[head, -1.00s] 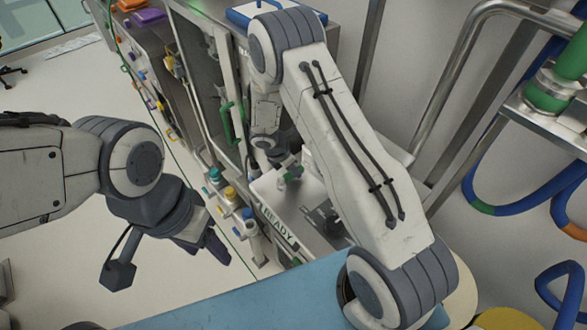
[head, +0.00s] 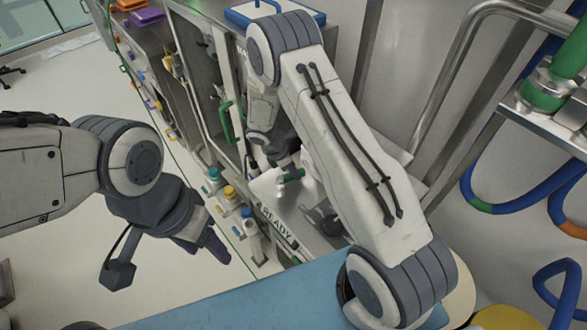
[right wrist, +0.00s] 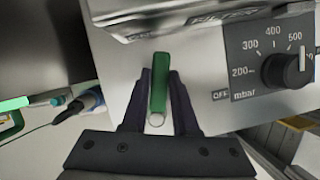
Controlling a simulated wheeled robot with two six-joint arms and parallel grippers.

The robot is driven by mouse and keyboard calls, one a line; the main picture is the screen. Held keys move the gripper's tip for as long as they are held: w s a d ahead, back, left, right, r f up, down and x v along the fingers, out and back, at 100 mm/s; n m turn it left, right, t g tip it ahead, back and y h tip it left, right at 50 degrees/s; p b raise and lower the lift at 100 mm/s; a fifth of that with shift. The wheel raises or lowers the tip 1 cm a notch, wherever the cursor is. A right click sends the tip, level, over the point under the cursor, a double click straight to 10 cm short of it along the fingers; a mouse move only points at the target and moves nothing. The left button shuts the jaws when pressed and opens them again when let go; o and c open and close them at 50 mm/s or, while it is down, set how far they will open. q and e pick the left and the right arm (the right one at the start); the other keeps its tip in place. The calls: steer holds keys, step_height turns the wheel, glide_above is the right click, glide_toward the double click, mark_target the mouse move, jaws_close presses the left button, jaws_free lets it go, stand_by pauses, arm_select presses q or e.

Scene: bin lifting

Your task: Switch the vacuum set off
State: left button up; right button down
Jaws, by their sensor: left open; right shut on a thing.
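The vacuum set is a pale metal unit (right wrist: 205,62) with a black knob (right wrist: 287,70) on a dark dial marked from 200 to 500 mbar. My right gripper (right wrist: 160,90) is shut on the green handle, one dark finger on each side. In the head view the green handle (head: 292,176) shows beside my right fingers. My left gripper (head: 213,246) is open and empty, in the air left of the unit.
A READY sign (head: 278,228) is on the unit's front edge. A cabinet with a green door handle (head: 226,123) stands behind. Bottles with coloured caps (head: 229,191) line the left side. A blue surface (head: 240,295) lies in front. The floor at left is open.

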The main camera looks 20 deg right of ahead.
steer(key=m, duration=0.2)
steer(key=s+m+g, duration=0.1)
steer(key=shift+s+a+m+g, duration=0.1)
steer(key=shift+s+m+g, duration=0.1)
steer(key=shift+m+g, duration=0.15)
steer(key=m, duration=0.1)
steer(key=s+m+b, duration=0.1)
steer(key=m+g, duration=0.1)
steer(key=shift+s+a+m+y, duration=0.15)
steer(key=shift+a+m+y, duration=0.15)
steer(key=shift+m+y, duration=0.1)
steer(key=m, duration=0.2)
steer(key=s+a+m+g+b, duration=0.1)
steer(key=shift+m+y, duration=0.35)
steer(key=shift+y, duration=0.05)
steer(key=shift+s+a+r+m+g+y+b, duration=0.1)
steer(key=shift+s+a+m+g+y+b, duration=0.2)
steer(key=shift+m, duration=0.6)
steer(key=shift+s+a+m+g+y+b, duration=0.15)
steer(key=shift+a+m+g+y, duration=0.15)
steer(key=shift+m, duration=0.6)
steer(key=c, duration=0.7)
jaws_free()
steer(key=shift+a, duration=0.1)
